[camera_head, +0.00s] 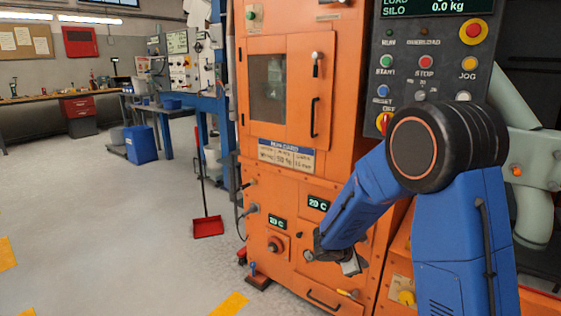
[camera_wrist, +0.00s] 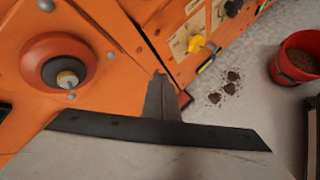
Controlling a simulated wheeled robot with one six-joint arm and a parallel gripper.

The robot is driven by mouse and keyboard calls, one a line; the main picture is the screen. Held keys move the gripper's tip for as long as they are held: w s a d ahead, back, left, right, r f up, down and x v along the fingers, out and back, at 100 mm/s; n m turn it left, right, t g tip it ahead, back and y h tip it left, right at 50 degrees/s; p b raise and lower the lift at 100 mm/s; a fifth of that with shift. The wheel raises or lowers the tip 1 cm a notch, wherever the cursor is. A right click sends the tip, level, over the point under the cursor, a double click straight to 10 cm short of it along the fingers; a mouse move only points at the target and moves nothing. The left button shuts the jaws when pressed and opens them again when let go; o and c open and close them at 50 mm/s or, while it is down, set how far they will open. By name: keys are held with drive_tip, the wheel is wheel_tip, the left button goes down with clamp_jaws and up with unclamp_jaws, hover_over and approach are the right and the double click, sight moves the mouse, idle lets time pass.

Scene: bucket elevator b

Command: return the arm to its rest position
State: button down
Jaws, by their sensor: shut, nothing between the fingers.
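My blue arm folds at a large black joint in the head view and reaches down to the left. My gripper (camera_head: 350,266) hangs in front of the lower part of the orange machine (camera_head: 290,150). In the wrist view my gripper (camera_wrist: 162,95) has its fingers together with nothing between them. The machine's orange face (camera_wrist: 110,130) lies just beyond the fingers. Whether they touch it I cannot tell.
A control panel (camera_head: 425,75) stands behind my arm. The wrist view shows a round red fitting (camera_wrist: 58,65), a yellow knob (camera_wrist: 196,43), dark clumps (camera_wrist: 228,85) on the floor and a red bucket (camera_wrist: 284,68) of brown material. The floor at left (camera_head: 110,220) is clear.

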drive_tip(key=s+d+r+m+g+y, duration=0.1)
drive_tip(key=s+d+r+m, duration=0.2)
drive_tip(key=s+r+m, duration=0.5)
drive_tip(key=s+d+r+m+g+y, duration=0.1)
drive_tip(key=s+d+r+m, duration=0.15)
drive_tip(key=s+r, duration=0.7)
drive_tip(key=s+a+r+m+y, duration=0.1)
drive_tip(key=s+a+m+y, duration=0.2)
drive_tip(key=s, duration=0.8)
drive_tip(key=s+a+r+m+t+y, duration=0.1)
drive_tip(key=s+a+m+y, duration=0.1)
drive_tip(key=s, duration=0.8)
drive_tip(key=shift+s+a+m+t+y, duration=0.3)
drive_tip(key=shift+s+a+m+y, duration=0.15)
drive_tip(key=shift+m, duration=0.5)
drive_tip(key=shift+w+r, duration=0.1)
drive_tip(key=shift+w, duration=0.05)
